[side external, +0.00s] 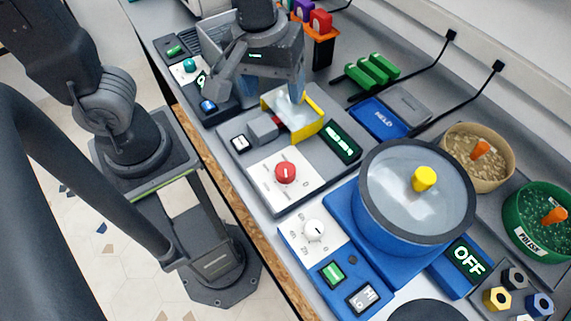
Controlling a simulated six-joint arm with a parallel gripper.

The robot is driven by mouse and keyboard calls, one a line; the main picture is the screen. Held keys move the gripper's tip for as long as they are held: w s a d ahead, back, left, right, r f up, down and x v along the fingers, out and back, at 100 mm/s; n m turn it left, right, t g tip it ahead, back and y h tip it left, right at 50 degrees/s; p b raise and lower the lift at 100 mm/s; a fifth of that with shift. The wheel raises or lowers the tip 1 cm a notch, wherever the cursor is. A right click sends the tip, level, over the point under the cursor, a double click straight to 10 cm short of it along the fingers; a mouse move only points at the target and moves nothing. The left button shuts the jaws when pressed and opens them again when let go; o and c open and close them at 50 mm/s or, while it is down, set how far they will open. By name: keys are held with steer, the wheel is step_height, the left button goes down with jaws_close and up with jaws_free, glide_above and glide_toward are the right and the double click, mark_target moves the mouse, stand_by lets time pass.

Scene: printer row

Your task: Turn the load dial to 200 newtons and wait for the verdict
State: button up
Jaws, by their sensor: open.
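The red dial (285,173) sits on a white plate (261,184) on a grey unit. It has a short white mark; the numbers around it are too small to read. The same unit carries a yellow frame (313,131) around a pale piece, a grey block (263,127), and a dark display (341,141) with unreadable green characters.
A blue tumbler with a clear lid and yellow knob (424,179) stands at right, with a white dial (315,230) and an OFF display (469,259). Bowls (478,157) and green parts (371,70) stand behind. Black cables run along the back.

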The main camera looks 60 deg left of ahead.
mark_target(285, 169)
steer(key=d+f+n, duration=0.1)
steer(key=f, duration=0.4)
steer(key=d+f+n+g, duration=0.1)
steer(key=d+f, duration=0.1)
steer(key=f, duration=0.4)
steer(key=d+f, duration=0.1)
steer(key=f, duration=0.4)
steer(key=shift+s+d+f+n+y, duration=0.2)
steer(key=shift+s+f+n+y, duration=0.1)
steer(key=shift+s+f+n, duration=0.1)
steer(key=shift+c, duration=0.2)
steer(key=c, duration=0.9)
